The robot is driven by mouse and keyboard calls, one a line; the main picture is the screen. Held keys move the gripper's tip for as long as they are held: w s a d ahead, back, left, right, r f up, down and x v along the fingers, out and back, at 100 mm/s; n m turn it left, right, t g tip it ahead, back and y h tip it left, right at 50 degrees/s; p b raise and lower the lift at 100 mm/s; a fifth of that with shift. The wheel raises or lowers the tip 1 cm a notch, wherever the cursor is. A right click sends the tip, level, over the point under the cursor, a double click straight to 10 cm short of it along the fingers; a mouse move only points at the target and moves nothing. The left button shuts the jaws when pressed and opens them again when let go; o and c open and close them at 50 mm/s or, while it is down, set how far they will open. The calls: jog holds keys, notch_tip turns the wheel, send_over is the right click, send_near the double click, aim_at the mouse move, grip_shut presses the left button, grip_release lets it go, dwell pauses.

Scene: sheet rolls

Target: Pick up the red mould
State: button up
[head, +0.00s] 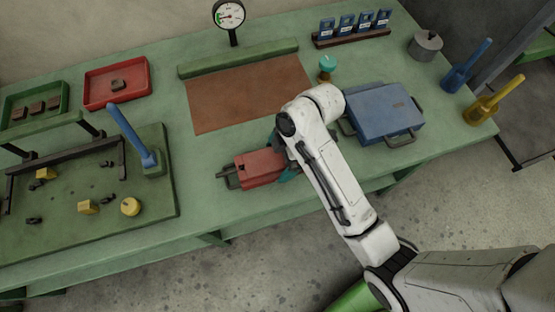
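The red mould (258,168) lies flat near the front edge of the green bench, left of my arm, with a dark handle at its left end. My gripper (281,158) is at the mould's right end, low over the bench. Its teal fingers show on the far and near sides of that end. My arm's wrist hides the rest of the gripper and part of the mould's right end. I cannot tell whether the fingers touch the mould or have a gap to it.
A blue mould (383,112) with handles sits right of my wrist. A teal-topped knob (327,65) stands behind it. A brown sheet (250,95) lies behind the red mould. A green fixture board (150,215) with a blue lever is at left. Bare bench lies between the board and mould.

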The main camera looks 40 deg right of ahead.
jog(key=shift+f, duration=0.1)
jog(key=c, duration=1.4)
jog(key=shift+o, duration=0.2)
jog(key=shift+r, duration=0.25)
